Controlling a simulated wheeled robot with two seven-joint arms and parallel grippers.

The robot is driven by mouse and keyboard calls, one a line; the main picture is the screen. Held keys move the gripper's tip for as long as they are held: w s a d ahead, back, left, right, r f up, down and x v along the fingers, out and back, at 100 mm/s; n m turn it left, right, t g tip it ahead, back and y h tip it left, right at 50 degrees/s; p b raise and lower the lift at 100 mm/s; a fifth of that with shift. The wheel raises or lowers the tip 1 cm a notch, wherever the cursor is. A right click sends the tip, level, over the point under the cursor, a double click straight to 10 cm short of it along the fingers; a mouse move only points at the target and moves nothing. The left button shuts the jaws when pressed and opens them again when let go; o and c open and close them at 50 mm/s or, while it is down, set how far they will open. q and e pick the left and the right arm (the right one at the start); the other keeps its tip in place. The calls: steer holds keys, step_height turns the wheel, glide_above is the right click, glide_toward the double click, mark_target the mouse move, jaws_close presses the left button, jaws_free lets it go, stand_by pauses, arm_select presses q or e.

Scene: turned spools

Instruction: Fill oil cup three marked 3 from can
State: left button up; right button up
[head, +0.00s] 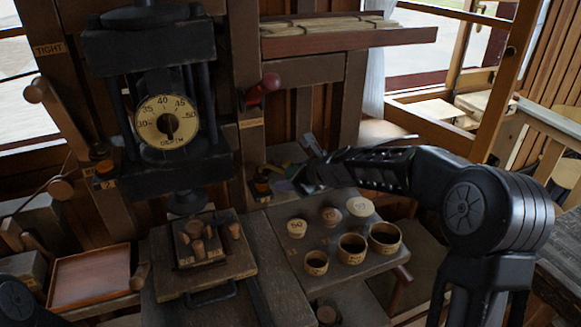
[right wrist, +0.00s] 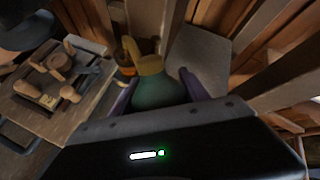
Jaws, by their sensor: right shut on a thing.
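My right gripper (right wrist: 158,92) is shut on a green oil can (right wrist: 158,90) with a brass top. The can's thin brass spout (right wrist: 130,47) points left, above or beside a small amber oil cup (right wrist: 124,64); I cannot tell whether it touches. In the head view my right gripper (head: 297,181) is at the right of a small oil cup (head: 262,185) at the foot of the right post. The mark on this cup is too small to read. Another oil cup (head: 105,169), with a tag that looks like 2, is on the press's left side. My left gripper is out of view.
The press has a dial (head: 164,122). Below it a wooden board (head: 225,276) holds a block with wooden pegs. Several round discs and cups, including a rear disc (head: 360,206), stand on the right bench (head: 290,264). A red-brown tray (head: 90,278) lies left.

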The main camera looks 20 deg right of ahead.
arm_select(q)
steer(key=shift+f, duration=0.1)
arm_select(e)
steer(key=shift+a+r, duration=0.15)
steer(key=shift+g+h, duration=0.3)
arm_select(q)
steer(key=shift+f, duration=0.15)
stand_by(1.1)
